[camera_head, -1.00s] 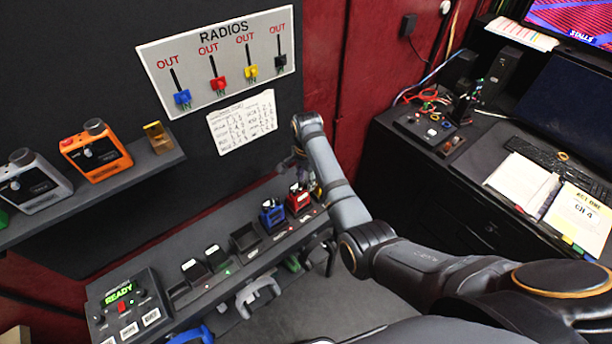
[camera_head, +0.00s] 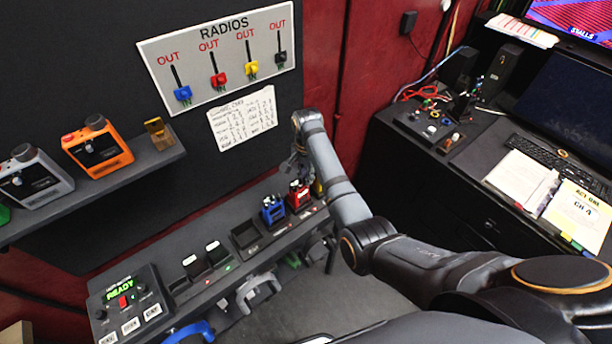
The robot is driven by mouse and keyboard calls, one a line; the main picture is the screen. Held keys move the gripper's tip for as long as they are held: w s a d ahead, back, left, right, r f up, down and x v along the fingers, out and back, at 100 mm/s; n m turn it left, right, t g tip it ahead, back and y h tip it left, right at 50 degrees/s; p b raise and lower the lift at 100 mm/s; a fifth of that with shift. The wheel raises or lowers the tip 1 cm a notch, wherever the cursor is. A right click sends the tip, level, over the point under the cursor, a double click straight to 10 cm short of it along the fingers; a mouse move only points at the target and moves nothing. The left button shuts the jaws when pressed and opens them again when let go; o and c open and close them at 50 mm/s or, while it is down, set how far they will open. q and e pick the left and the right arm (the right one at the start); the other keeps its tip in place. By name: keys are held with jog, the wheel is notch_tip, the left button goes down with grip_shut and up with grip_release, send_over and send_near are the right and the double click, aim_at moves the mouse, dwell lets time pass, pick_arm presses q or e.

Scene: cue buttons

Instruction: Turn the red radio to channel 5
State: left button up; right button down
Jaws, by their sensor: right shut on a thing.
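The red radio (camera_head: 299,197) sits in a slot on the low charging bench, just right of the blue radio. My right arm reaches in from the lower right, and my right gripper (camera_head: 298,172) is above and at the top of the red radio, small and partly hidden. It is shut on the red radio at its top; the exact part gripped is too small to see. The radio's channel setting cannot be read from here. My left gripper is not in view.
The blue radio (camera_head: 273,210) stands close beside. The bench (camera_head: 205,290) carries empty slots and a box showing READY (camera_head: 121,292). A desk with papers (camera_head: 520,178) is at the right.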

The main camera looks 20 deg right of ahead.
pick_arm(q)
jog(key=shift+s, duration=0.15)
pick_arm(e)
jog(key=c, duration=1.3)
grip_release()
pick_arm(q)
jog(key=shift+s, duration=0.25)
pick_arm(e)
notch_tip(320, 180, up, 8)
jog(key=shift+s+f, duration=0.1)
jog(key=shift+f, duration=0.15)
